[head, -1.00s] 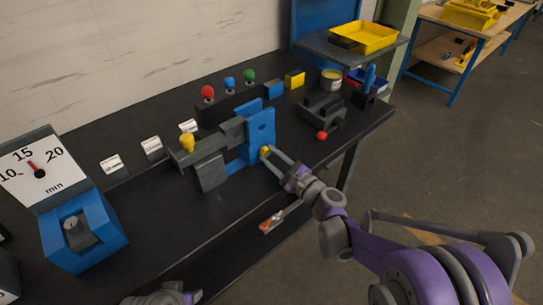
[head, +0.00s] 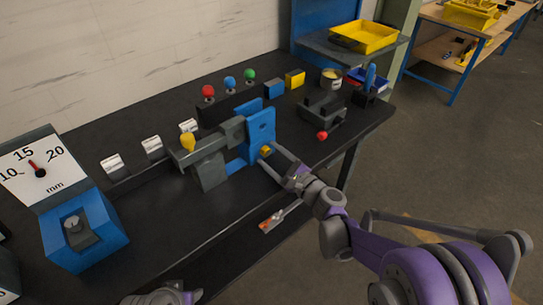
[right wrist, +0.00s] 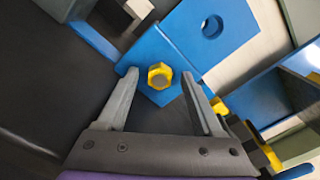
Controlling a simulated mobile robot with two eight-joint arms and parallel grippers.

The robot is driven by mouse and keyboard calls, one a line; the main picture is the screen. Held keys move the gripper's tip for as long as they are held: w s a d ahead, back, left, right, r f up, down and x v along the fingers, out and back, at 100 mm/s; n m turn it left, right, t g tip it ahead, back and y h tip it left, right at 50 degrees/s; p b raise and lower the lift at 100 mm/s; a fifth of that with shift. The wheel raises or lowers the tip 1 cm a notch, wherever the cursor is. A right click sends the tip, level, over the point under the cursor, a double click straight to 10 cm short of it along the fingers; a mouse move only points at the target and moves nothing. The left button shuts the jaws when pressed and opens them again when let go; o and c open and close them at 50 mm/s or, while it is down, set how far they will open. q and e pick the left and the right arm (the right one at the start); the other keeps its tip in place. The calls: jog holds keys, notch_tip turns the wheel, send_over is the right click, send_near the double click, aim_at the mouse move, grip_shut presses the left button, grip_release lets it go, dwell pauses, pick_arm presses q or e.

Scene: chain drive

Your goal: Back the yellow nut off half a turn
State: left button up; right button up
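The yellow nut (head: 265,151) sits on the blue upright plate (head: 262,132) of the grey and blue bench fixture. In the right wrist view the nut (right wrist: 160,76) is a hex around a stud end on the blue plate (right wrist: 178,50). My right gripper (head: 272,157) is open, also in the right wrist view (right wrist: 160,78). Its two fingers stand on either side of the nut, with a visible gap on each side. Part of my left arm shows at the bottom edge of the head view; its fingers are not seen.
A dial gauge on a blue base (head: 85,232) stands at the left. A yellow knob (head: 187,142) tops the fixture. Red, blue and green knobs (head: 230,83) stand behind. A grey block with a red ball (head: 322,134) is right of the fixture.

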jog(key=v, duration=1.1)
